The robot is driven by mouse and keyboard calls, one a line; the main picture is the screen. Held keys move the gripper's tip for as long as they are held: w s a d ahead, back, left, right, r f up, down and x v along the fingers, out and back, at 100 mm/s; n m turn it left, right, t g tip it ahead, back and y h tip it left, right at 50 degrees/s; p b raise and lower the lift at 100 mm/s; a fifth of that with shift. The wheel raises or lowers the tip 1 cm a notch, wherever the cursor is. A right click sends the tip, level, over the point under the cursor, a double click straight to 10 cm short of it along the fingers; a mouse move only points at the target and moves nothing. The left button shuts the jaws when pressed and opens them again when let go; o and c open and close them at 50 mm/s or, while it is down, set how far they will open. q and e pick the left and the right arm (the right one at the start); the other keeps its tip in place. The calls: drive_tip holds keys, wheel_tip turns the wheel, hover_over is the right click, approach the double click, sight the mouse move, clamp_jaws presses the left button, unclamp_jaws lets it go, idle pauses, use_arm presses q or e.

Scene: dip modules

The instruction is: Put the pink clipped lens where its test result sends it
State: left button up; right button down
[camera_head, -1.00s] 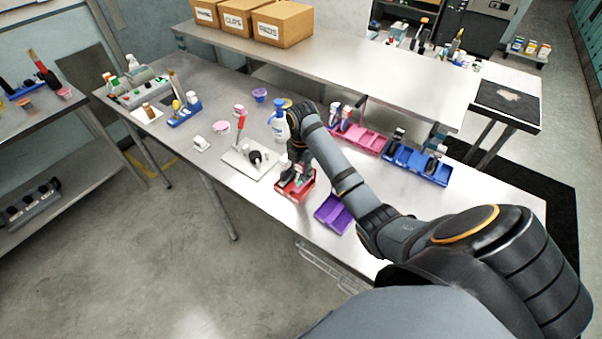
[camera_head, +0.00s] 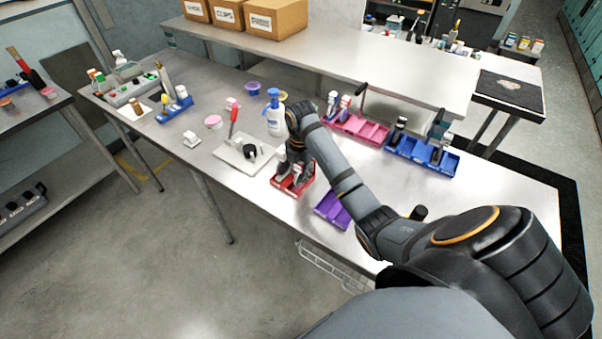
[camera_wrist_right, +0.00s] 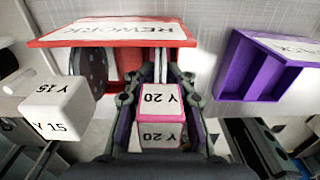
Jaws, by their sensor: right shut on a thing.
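My right gripper (camera_wrist_right: 158,92) is shut on the pink clipped lens (camera_wrist_right: 160,116), which shows a pink band and white faces marked "Y 20". In the head view the right gripper (camera_head: 292,164) is low over the red tray (camera_head: 303,184). In the right wrist view the red tray (camera_wrist_right: 75,33) has a label reading "REWORK", and the held lens is at one of its compartments. I cannot tell whether it touches the tray floor. The fingers hide part of the lens. My left gripper is not in view.
A white block marked "Y 15" (camera_wrist_right: 50,108) with a dark disc is close beside the held lens. A purple tray (camera_head: 325,212) stands to the right. Pink (camera_head: 372,131) and blue (camera_head: 405,150) trays and a pump bottle (camera_head: 275,122) stand behind.

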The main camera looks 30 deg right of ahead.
sight(300, 163)
drive_tip(key=c, duration=1.1)
unclamp_jaws()
drive_tip(key=shift+w, duration=0.15)
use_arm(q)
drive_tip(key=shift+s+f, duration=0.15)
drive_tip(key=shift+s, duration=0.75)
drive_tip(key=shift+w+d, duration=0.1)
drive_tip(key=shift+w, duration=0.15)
use_arm(e)
drive_tip(key=shift+r, duration=0.1)
wheel_tip(300, 163, up, 4)
drive_tip(key=shift+p, duration=0.7)
wheel_tip(300, 163, up, 8)
drive_tip(key=p, duration=0.8)
drive_tip(key=shift+r, duration=0.15)
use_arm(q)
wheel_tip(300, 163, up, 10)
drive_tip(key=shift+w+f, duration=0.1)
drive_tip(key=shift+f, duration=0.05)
use_arm(e)
drive_tip(key=shift+f, duration=0.25)
